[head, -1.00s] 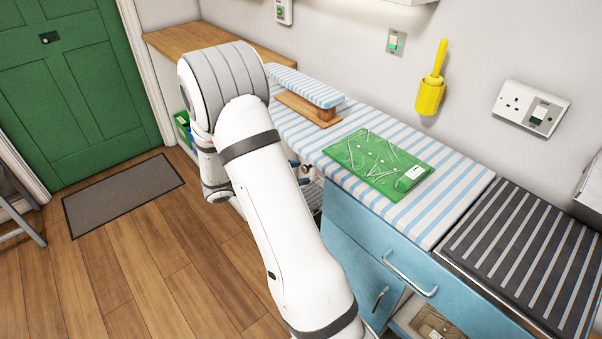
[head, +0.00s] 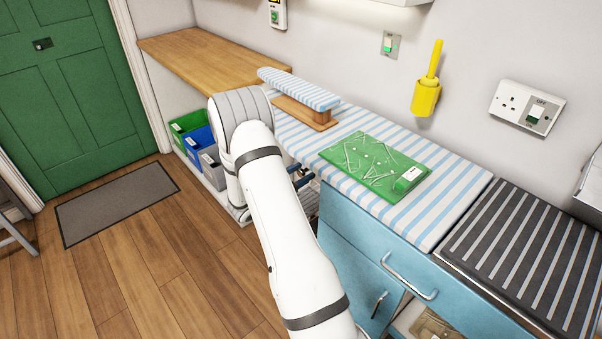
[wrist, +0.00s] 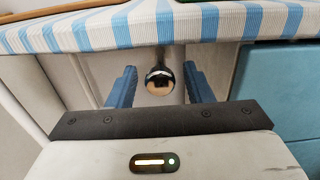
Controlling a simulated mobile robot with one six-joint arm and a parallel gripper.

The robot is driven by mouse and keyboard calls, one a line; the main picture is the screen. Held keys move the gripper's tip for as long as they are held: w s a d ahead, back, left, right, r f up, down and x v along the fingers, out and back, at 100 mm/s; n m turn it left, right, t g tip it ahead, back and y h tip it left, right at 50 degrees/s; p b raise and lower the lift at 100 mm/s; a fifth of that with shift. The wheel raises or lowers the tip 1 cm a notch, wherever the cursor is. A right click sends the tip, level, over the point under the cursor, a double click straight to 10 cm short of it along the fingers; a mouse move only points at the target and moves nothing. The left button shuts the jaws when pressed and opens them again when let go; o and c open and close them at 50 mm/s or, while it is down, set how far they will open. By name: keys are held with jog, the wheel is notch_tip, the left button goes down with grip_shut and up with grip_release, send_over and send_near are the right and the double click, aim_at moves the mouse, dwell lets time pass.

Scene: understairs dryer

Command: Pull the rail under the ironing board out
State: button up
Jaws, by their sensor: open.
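The ironing board (head: 450,205) has a blue-and-white striped cover and lies along the wall; its front edge also crosses the top of the wrist view (wrist: 200,27). Under that edge, the round shiny end of the rail (wrist: 160,80) points toward me. My gripper (wrist: 160,88) is open, with one blue finger on each side of the rail end and a gap on both sides. Whether the fingertips reach past the rail end is hard to tell. In the head view my arm hides most of the gripper and the rail.
Blue drawers (head: 365,250) stand right of my gripper. Green, blue and grey bins (head: 200,140) stand at left under a wooden counter (head: 215,55).

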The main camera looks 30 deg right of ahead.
jog(key=shift+d, duration=0.1)
jog(key=shift+c, duration=0.5)
grip_shut()
